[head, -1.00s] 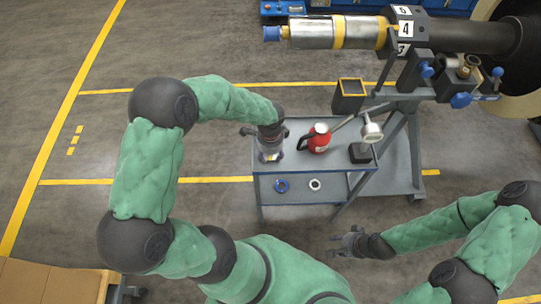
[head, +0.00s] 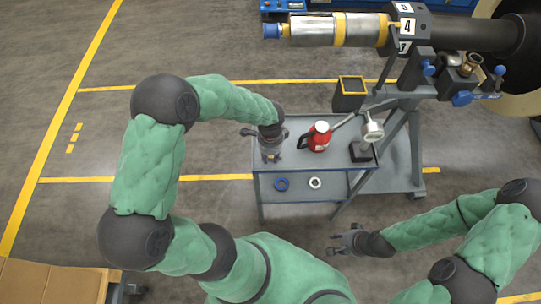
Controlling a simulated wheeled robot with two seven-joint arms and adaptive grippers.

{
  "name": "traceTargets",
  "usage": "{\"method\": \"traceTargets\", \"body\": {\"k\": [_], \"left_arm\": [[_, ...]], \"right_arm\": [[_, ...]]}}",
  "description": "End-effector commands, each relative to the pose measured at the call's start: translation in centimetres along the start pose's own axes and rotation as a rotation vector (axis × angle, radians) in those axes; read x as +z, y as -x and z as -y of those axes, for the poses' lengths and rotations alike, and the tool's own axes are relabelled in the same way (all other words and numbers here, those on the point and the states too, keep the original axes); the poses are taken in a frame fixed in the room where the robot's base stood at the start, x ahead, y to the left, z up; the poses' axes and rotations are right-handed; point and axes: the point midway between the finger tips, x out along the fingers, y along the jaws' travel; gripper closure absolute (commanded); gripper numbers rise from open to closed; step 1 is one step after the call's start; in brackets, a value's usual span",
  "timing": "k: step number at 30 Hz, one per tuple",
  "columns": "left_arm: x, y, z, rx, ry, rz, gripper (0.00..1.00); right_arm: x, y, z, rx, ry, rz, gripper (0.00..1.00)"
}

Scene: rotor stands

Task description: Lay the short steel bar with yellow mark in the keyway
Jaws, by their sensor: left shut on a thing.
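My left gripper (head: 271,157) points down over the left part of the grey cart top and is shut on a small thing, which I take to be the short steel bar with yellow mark. The gripper hides nearly all of it, so its tilt cannot be told. The rotor shaft (head: 315,31), a silver cylinder with yellow bands and a blue end, lies level at the top of the head view, well apart from the gripper. I cannot make out the keyway on it. My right gripper (head: 335,244) is open and empty, in front of the cart.
On the cart (head: 330,180) stand a red can (head: 319,138) and a gauge on a dark base (head: 361,151). A blue ring (head: 281,184) and a white ring (head: 315,183) lie at its front. A dark bin (head: 350,95) stands behind. Floor left of the cart is clear.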

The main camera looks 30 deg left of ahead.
Motion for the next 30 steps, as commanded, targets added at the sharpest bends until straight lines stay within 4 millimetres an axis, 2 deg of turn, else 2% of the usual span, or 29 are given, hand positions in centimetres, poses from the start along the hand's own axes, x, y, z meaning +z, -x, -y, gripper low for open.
{"method": "traceTargets", "body": {"k": [30], "left_arm": [[0.0, 6.0, 0.0, -0.001, 0.000, 0.000, 0.94]], "right_arm": [[0.2, 4.7, 1.7, 0.000, 0.000, 0.000, 0.60]]}}
